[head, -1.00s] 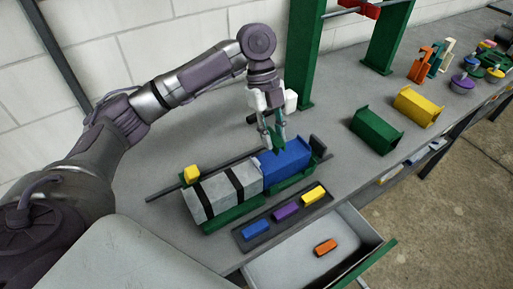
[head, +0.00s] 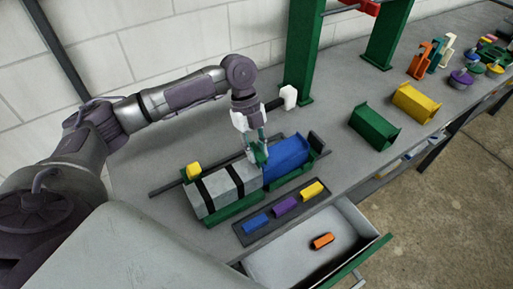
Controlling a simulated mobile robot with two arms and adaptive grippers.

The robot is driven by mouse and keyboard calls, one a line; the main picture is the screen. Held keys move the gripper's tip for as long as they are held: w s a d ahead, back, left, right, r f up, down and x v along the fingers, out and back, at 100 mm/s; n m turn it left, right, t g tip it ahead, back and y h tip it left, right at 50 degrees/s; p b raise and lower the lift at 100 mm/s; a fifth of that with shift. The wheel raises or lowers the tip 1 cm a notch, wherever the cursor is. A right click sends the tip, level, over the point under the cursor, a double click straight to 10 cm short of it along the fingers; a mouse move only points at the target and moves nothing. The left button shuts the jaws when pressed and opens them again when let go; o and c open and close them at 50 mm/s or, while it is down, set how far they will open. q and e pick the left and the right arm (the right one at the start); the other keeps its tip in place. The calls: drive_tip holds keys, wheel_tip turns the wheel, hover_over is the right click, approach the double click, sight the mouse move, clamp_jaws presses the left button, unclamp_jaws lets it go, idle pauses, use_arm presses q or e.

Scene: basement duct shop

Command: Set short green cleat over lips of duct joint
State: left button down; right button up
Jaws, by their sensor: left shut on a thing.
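My left gripper (head: 257,158) is shut on the short green cleat (head: 260,153), which is small and partly hidden by the fingers. It is at the joint between the grey duct section (head: 222,189) and the blue duct section (head: 287,157), low at their top edges. I cannot tell whether the cleat touches the lips or sits over them. Both sections lie end to end in a green cradle (head: 234,207), and black straps cross the grey one. My right gripper is not in view.
A dark tray (head: 266,228) holds blue, purple and yellow cleats in front. An open drawer (head: 284,266) with an orange cleat (head: 322,241) juts from the bench. Green (head: 374,127) and yellow (head: 414,102) duct sections stand to the right. A green frame (head: 301,65) rises behind.

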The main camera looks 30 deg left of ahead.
use_arm(q)
drive_tip(key=shift+f, duration=0.55)
drive_tip(key=c, duration=1)
unclamp_jaws()
drive_tip(key=shift+o, duration=0.2)
drive_tip(key=b+v, duration=0.3)
drive_tip(key=v, duration=1)
drive_tip(key=shift+d+r, duration=0.15)
drive_tip(key=shift+r, duration=0.05)
drive_tip(key=shift+f, duration=0.1)
